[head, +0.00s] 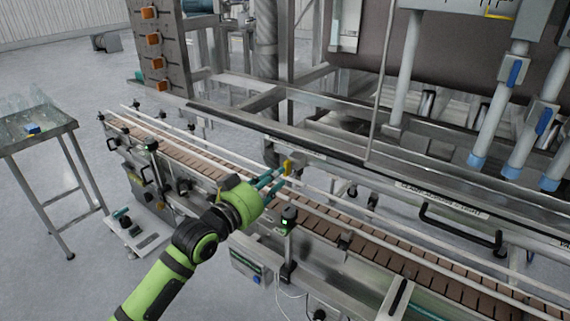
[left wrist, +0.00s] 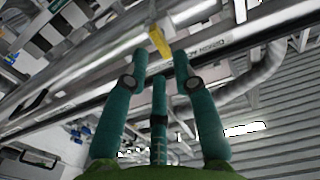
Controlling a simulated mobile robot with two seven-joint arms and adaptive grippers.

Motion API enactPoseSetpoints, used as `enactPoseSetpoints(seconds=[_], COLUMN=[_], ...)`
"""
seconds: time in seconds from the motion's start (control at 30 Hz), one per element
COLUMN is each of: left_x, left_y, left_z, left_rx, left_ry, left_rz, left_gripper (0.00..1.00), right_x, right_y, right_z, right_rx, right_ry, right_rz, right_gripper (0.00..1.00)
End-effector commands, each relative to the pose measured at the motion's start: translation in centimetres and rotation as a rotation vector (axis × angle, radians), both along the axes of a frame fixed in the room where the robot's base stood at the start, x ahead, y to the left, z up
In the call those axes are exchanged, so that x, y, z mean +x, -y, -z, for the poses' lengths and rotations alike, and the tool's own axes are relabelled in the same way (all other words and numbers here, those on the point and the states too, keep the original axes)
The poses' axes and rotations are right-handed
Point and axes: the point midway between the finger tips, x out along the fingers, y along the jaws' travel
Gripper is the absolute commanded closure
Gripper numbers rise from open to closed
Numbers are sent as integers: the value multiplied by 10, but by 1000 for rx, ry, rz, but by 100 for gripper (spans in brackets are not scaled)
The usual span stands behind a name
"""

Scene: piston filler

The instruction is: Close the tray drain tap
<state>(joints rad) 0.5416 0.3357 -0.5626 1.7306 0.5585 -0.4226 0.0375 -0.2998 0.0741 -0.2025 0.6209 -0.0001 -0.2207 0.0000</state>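The tray drain tap shows as a small yellow handle (head: 288,166) at the edge of the metal tray, above the conveyor. It also shows in the left wrist view as a yellow bar (left wrist: 160,42) at top centre. My left gripper (head: 276,177) has green and teal fingers reaching to the handle from the left. In the left wrist view its fingers (left wrist: 160,62) are spread, with the yellow handle at or just beyond the gap between the tips. I cannot tell whether they touch it. The tap's body is mostly hidden. My right gripper is not in view.
A slatted brown conveyor (head: 375,237) with rails runs diagonally below the tap. A black handle (head: 460,228) is on the machine front at right. Filler pipes with blue levers (head: 514,72) hang at upper right. A side table (head: 30,140) stands at left, with open floor around it.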

Motion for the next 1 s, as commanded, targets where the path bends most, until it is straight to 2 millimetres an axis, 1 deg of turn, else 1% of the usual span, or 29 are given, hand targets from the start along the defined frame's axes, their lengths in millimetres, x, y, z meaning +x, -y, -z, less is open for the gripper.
enactPoseSetpoints(seconds=[0.03, 0.2, 0.4, 0.53, 0.8, 0.83, 0.9, 1.0], left_x=[6, 26, 43, 47, 48, 48, 48, 48], left_y=[5, 19, 30, 34, 34, 34, 34, 34], left_z=[-3, -3, -1, 0, 0, 0, 0, 0], left_rx=[-1, 0, 1, 1, 1, 1, 1, 1], left_ry=[-1, 0, -1, 0, 0, 0, 0, 0], left_rz=[0, -1, -2, -2, -2, -2, -2, -2], left_gripper=[73, 73, 73, 73, 73, 77, 100, 100], right_x=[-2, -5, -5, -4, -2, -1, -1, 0], right_y=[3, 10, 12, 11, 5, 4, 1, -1], right_z=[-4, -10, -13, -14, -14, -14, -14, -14], right_rx=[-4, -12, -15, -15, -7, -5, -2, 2], right_ry=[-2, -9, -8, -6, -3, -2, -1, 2], right_rz=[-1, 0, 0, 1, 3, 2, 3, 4], right_gripper=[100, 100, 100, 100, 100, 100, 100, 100])
